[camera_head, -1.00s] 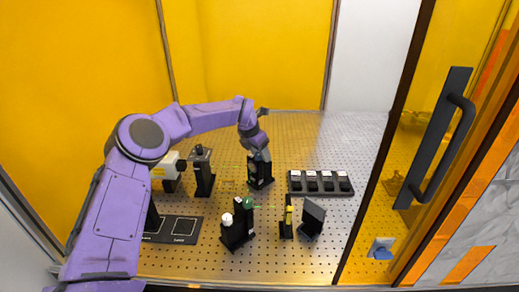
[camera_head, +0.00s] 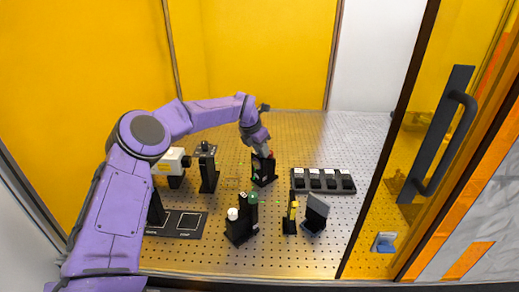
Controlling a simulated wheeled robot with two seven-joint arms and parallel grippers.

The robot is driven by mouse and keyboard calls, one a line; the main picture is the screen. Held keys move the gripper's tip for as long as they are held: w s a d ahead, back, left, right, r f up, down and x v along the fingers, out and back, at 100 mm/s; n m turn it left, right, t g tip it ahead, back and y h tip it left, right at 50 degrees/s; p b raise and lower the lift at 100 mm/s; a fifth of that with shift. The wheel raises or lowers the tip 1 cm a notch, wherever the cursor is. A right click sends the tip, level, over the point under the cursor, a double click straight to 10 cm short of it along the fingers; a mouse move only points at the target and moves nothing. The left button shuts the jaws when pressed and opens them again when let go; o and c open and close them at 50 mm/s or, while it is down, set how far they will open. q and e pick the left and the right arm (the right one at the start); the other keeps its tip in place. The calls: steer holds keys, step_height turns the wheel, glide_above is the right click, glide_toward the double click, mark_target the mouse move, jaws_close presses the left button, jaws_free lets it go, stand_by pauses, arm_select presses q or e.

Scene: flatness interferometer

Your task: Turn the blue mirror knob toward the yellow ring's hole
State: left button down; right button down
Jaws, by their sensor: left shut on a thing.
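My left arm reaches in from the left, and its gripper (camera_head: 263,153) points down at the top of a black mirror mount (camera_head: 264,173) near the middle of the breadboard. The gripper is shut on a small part there, apparently the blue mirror knob; the fingers cover it, so its colour and angle cannot be told. The yellow ring (camera_head: 293,211) stands on a black post nearer the front, to the right of the mount. Its hole is too small to make out. My right gripper is not in view.
A black mount with a green knob (camera_head: 252,197) and a white knob (camera_head: 232,214) stands front centre. A dark tilted panel (camera_head: 316,208) is beside the yellow ring. A black rack (camera_head: 340,187) lies at right. A black post (camera_head: 208,176) and a two-square plate (camera_head: 188,233) are left.

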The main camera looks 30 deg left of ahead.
arm_select(q)
steer(key=shift+d, duration=0.1)
steer(key=shift+f+n+b, duration=0.15)
steer(key=shift+n+b, duration=0.25)
steer(key=shift+b, duration=0.6)
steer(key=n+y+b, duration=0.1)
steer(key=n+b, duration=0.1)
steer(key=b, duration=0.1)
steer(key=shift+d+f, duration=0.1)
steer(key=shift+w+r+n+y+b, duration=0.1)
steer(key=shift+r+n+y+b, duration=0.1)
steer(key=shift+n+y+b, duration=0.65)
steer(key=shift+r+n+b, duration=0.15)
steer(key=shift+n+b, duration=0.6)
steer(key=shift+n, duration=0.7)
